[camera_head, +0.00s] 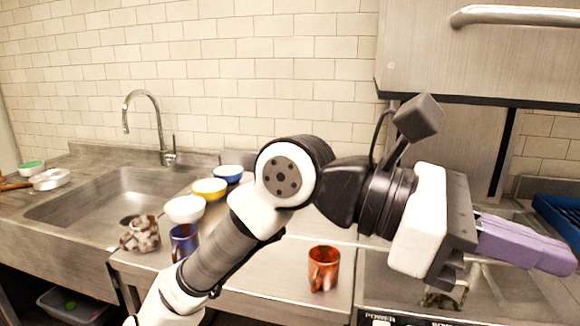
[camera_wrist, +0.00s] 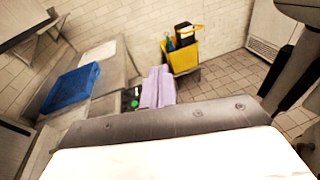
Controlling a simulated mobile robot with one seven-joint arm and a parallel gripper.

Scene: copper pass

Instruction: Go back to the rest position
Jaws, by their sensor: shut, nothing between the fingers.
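My gripper (camera_head: 568,262) has purple fingers and shows at the right of the head view, reaching out to the right above the steel counter. Its fingers are shut together with nothing between them. The fingers (camera_wrist: 158,87) also show in the wrist view, pressed side by side and pointing away from the camera. My arm crosses the middle of the head view and hides part of the counter and the wall behind it.
On the counter stand a red mug (camera_head: 324,268), a blue mug (camera_head: 184,241), a marbled mug (camera_head: 141,234), and white (camera_head: 185,209), yellow (camera_head: 209,189) and blue (camera_head: 228,174) bowls. A sink (camera_head: 130,190) lies left. The wrist view shows a blue tray (camera_wrist: 70,88) and a yellow mop bucket (camera_wrist: 183,58).

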